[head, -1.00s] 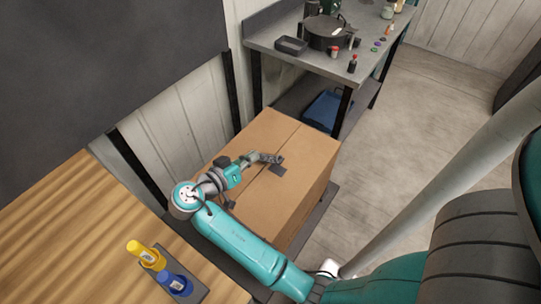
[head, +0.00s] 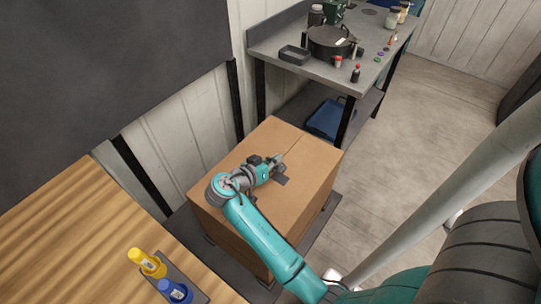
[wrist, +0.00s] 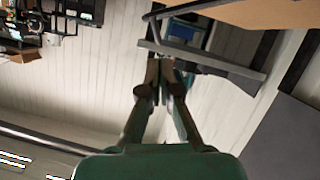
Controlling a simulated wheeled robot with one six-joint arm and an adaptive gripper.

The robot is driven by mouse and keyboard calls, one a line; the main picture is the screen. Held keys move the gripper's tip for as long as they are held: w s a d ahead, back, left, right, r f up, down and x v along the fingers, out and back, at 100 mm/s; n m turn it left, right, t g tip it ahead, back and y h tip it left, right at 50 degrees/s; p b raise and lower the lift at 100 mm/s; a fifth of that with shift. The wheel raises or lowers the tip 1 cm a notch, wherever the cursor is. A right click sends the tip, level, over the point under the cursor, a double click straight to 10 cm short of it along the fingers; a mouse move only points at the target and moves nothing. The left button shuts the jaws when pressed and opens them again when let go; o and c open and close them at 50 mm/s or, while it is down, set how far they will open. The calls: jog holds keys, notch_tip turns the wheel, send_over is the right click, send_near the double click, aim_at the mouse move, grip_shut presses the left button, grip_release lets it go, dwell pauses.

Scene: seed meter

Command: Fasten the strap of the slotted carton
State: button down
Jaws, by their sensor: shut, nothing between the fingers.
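The brown carton (head: 315,155) stands low on a dark base between the wooden table and the grey bench. A seam runs across its top. A small dark flat piece (head: 281,181) lies on the top near the seam; I cannot tell whether it is the strap or the slot. My gripper (head: 279,160) is over the carton's top in the head view, beside the dark piece; touching or apart is unclear. In the wrist view my gripper (wrist: 163,72) is shut and empty, its fingers together. My arm hides part of the carton's left side.
A grey bench (head: 320,70) behind carries a black pot (head: 329,42) and small items. A blue bin (head: 325,115) sits on its lower shelf. Floor at right is clear.

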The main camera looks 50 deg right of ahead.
jog(key=shift+s+f, duration=0.2)
jog(key=shift+f, duration=0.35)
jog(key=shift+s+f, duration=0.3)
jog(key=shift+s, duration=0.05)
jog(key=shift+s+f+m+t, duration=0.45)
jog(key=shift+s+f, duration=0.25)
jog(key=shift+f, duration=0.25)
jog(key=shift+r, duration=0.15)
